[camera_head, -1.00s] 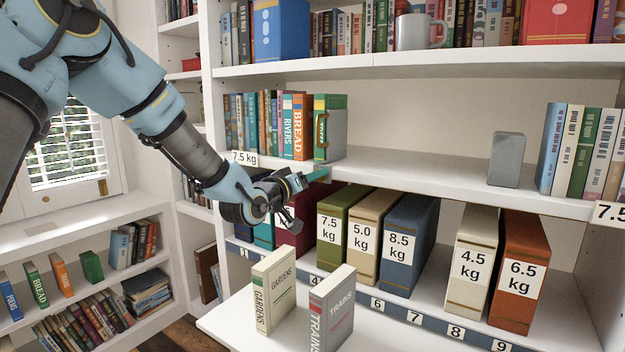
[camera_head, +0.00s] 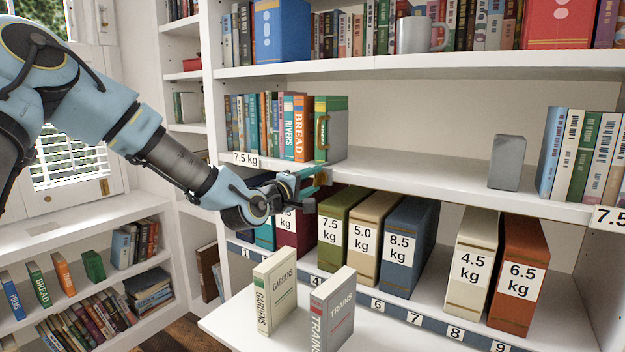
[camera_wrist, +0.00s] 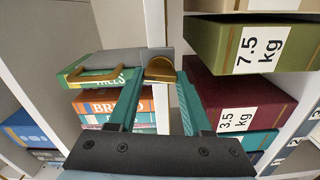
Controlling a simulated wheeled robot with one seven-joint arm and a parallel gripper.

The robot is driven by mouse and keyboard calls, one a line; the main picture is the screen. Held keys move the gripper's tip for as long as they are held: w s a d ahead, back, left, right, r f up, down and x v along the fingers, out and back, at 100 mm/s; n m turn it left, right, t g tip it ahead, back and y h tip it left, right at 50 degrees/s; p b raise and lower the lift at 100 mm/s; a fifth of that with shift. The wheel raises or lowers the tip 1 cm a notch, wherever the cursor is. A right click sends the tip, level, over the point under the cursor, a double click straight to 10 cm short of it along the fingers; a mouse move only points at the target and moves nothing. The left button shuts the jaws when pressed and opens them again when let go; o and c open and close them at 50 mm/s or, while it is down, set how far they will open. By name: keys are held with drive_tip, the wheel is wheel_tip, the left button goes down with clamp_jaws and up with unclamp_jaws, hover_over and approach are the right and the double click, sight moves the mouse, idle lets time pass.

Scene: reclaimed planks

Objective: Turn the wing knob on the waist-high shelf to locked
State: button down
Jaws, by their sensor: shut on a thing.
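The wing knob (camera_wrist: 160,69) shows in the wrist view as a small brass-coloured piece at the front edge of the middle shelf (camera_head: 420,186). My gripper (camera_wrist: 158,90) has its two teal fingers on either side of the knob and is shut on it. In the head view my gripper (camera_head: 318,178) is at the shelf's front edge, below the green book. The knob is mostly hidden there by the fingers. I cannot read any locked mark or tell the knob's exact angle.
A green book with a brass handle (camera_head: 331,128) stands just above my gripper. Two books, Gardens (camera_head: 274,290) and Trains (camera_head: 332,310), stand on the lower ledge. A grey block (camera_head: 507,162) sits farther right.

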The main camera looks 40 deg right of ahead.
drive_tip(key=shift+f+n, duration=0.1)
drive_tip(key=shift+n, duration=0.7)
drive_tip(key=shift+c, duration=1.6)
unclamp_jaws()
drive_tip(key=b+v, duration=0.1)
drive_tip(key=v, duration=1)
